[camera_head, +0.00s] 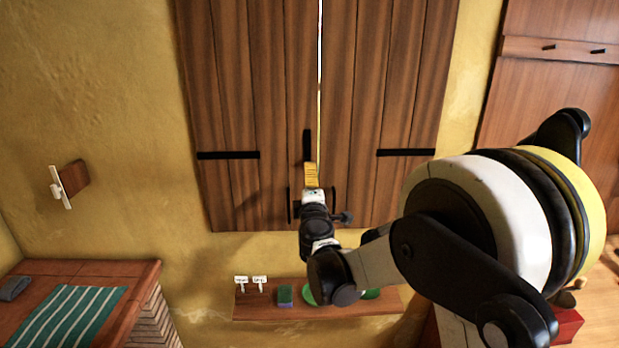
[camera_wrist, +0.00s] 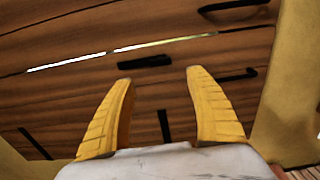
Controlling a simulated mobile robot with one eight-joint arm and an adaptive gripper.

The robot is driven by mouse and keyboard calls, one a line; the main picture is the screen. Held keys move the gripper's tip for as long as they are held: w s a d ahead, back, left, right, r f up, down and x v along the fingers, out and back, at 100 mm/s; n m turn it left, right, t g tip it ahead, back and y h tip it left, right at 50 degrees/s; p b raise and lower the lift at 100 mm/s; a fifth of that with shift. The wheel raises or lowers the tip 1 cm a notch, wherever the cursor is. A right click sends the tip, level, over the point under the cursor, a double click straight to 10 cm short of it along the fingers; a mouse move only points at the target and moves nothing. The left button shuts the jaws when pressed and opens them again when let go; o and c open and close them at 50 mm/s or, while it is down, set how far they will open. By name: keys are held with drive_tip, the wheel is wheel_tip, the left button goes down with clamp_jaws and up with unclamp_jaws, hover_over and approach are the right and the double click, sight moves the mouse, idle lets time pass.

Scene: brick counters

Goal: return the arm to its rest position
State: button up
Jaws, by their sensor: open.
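My arm (camera_head: 340,270) reaches from the right across the middle of the head view, in front of brown wooden shutters (camera_head: 390,80). My gripper (camera_head: 310,168) is at its far end, pointing up, with yellow fingers near the gap between the two shutter panels. In the wrist view, the two yellow fingers (camera_wrist: 160,78) are spread wide with nothing between them. Behind them are the shutter planks (camera_wrist: 60,90), a bright gap and several black metal fittings. I cannot tell how far the fingertips are from the wood.
A wooden shelf (camera_head: 320,306) below the shutters holds a green-topped sponge (camera_head: 285,294) and green round items partly hidden by my arm. A brick counter (camera_head: 85,268) with a striped green cloth (camera_head: 70,315) is at lower left. A wooden door (camera_head: 555,90) is at right.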

drive_tip(key=shift+d, duration=0.1)
drive_tip(key=s+d+f+m+g+h+b, duration=0.2)
drive_tip(key=s+d+m+g+h+b, duration=0.25)
drive_tip(key=s+d+m, duration=0.95)
drive_tip(key=s+f+m+g+y+b, duration=0.1)
drive_tip(key=s+f+g, duration=0.1)
drive_tip(key=s+f, duration=0.3)
drive_tip(key=s+f+m+g+y+b, duration=0.1)
drive_tip(key=s+f, duration=0.4)
drive_tip(key=s, duration=0.8)
drive_tip(key=s+f+m+g+y+b, duration=0.2)
drive_tip(key=s+f, duration=0.3)
drive_tip(key=s, duration=0.5)
drive_tip(key=shift+d+g+b, duration=0.4)
drive_tip(key=shift+g+b, duration=0.15)
drive_tip(key=shift+g, duration=0.2)
drive_tip(key=shift+y, duration=0.25)
